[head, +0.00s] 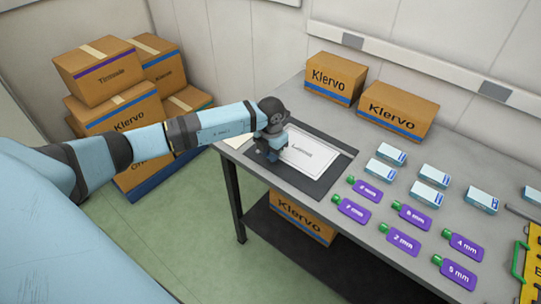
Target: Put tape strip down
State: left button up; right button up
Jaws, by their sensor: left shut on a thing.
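My left gripper (268,153) is pointed down over the left part of a dark mat (333,172) at the table's left end. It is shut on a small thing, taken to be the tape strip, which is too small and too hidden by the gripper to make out. A white printed sheet (312,155) lies on the mat, just right of the gripper. Whether the held thing touches the mat or the sheet cannot be told. My right gripper is not in view.
Two cardboard boxes (398,110) stand along the table's back. A cream piece (238,142) lies by the left edge. A yellow-green thing (530,270) is far right.

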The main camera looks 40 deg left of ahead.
pick_arm(q)
jog(key=shift+f, duration=0.85)
jog(key=shift+f, duration=0.1)
jog(key=o, duration=0.7)
jog(key=shift+c, duration=0.2)
